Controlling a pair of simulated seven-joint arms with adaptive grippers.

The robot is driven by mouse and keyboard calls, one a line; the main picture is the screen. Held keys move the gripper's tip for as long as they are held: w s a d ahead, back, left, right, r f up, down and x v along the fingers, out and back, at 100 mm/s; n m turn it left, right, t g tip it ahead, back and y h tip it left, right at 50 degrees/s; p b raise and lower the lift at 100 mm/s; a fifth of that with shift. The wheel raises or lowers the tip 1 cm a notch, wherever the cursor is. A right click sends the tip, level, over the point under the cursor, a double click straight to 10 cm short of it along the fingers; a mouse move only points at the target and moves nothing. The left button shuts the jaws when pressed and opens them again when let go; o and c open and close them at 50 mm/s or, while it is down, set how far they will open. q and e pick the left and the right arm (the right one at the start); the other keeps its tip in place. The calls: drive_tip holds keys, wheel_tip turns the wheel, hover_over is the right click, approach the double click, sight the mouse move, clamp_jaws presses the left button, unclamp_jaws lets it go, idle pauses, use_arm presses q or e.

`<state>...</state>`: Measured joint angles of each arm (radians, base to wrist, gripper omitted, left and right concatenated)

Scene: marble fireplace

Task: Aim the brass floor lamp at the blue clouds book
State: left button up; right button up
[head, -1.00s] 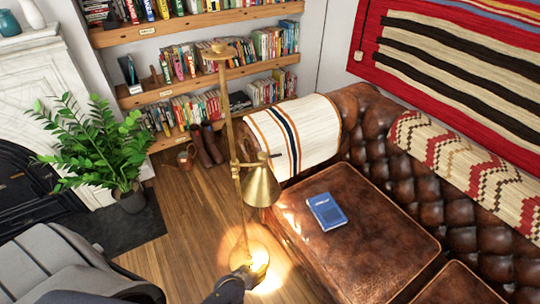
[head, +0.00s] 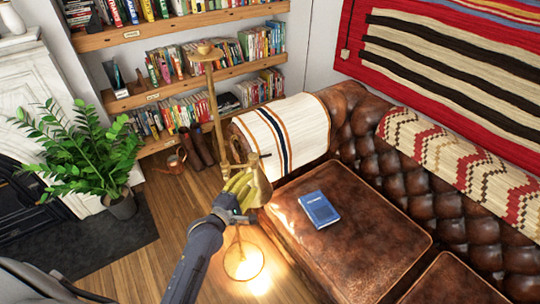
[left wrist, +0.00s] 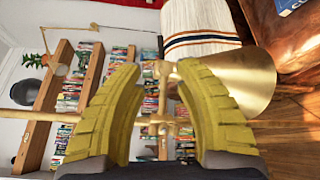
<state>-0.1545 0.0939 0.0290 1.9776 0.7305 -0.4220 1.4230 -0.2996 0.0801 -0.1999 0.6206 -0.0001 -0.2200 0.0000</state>
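The brass floor lamp (head: 208,95) stands on the wood floor left of the sofa. Its cone shade (head: 259,185) points down, and its light falls on the floor around the lamp's base (head: 243,262). The blue clouds book (head: 319,209) lies flat on the brown sofa cushion, right of the shade; a corner of it shows in the left wrist view (left wrist: 288,6). My left gripper (head: 240,184) is at the shade's left side. In the left wrist view its yellow fingers (left wrist: 158,72) are apart, with the lamp's joint seen between them and the shade (left wrist: 235,82) beside the right finger. Contact is unclear.
The leather sofa (head: 350,250) fills the right side, with a striped blanket (head: 285,135) over its arm. Bookshelves (head: 190,87) stand behind the lamp. A potted plant (head: 85,165) and a copper watering can (head: 176,161) stand on the floor to the left.

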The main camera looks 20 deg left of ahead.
sight(271, 155)
use_arm(q)
drive_tip(key=x, duration=1.7)
clamp_jaws()
idle(0.3)
